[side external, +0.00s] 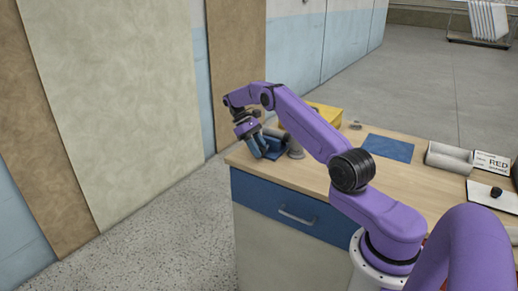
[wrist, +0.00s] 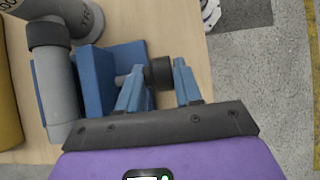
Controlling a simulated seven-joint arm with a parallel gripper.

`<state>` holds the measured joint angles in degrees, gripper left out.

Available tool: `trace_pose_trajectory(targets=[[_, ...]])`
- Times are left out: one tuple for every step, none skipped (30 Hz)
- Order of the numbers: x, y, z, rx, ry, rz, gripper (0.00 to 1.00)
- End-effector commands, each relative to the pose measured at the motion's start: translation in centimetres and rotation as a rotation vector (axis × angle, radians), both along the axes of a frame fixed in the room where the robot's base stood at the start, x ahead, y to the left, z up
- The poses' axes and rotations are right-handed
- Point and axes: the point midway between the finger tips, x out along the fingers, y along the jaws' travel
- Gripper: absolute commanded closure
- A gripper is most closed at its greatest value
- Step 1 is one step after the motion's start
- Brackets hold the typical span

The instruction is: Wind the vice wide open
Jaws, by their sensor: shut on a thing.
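The blue vice (wrist: 95,80) stands near the bench edge in the wrist view, with a short grey screw ending in a dark round knob (wrist: 160,73). My gripper (wrist: 160,80) has its two blue fingers on either side of this knob and is shut on it. In the side external view the vice (side external: 276,148) is at the far left corner of the bench, and my gripper (side external: 259,147) reaches down to its left side, partly covering it. The knob cannot be made out there, and the gap between the vice jaws is not clear.
A blue mat (side external: 388,148), a grey roll (side external: 450,158) and a RED sign (side external: 492,162) lie further right. The bench edge is close to my gripper.

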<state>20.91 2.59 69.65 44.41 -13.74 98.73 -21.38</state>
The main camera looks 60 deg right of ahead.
Motion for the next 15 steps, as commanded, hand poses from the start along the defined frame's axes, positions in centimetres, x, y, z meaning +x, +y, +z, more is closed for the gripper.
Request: trace_pose_trajectory(targets=[[0.3,1.01,-0.21,0.013,0.018,0.009,0.96],[0.3,1.01,-0.21,0.012,0.025,0.01,0.96],[0.3,1.0,-0.23,0.013,0.033,0.011,0.96],[0.28,1.01,-0.24,0.013,0.04,0.01,0.96],[0.3,1.0,-0.24,0.013,0.044,0.01,0.96],[0.3,1.0,-0.21,0.013,0.051,0.01,0.96],[0.28,1.01,-0.22,0.013,0.055,0.01,0.96],[0.29,1.01,-0.24,0.013,0.058,0.01,0.96],[0.29,1.01,-0.25,0.014,0.062,0.011,0.96],[0.28,1.02,-0.24,0.014,0.065,0.011,0.96],[0.27,1.02,-0.23,0.014,0.068,0.011,0.96],[0.27,1.03,-0.22,0.015,0.07,0.01,0.96],[0.27,1.03,-0.21,0.015,0.072,0.01,0.96],[0.26,1.02,-0.2,0.015,0.072,0.01,0.96],[0.26,1.03,-0.21,0.015,0.073,0.01,0.96]])
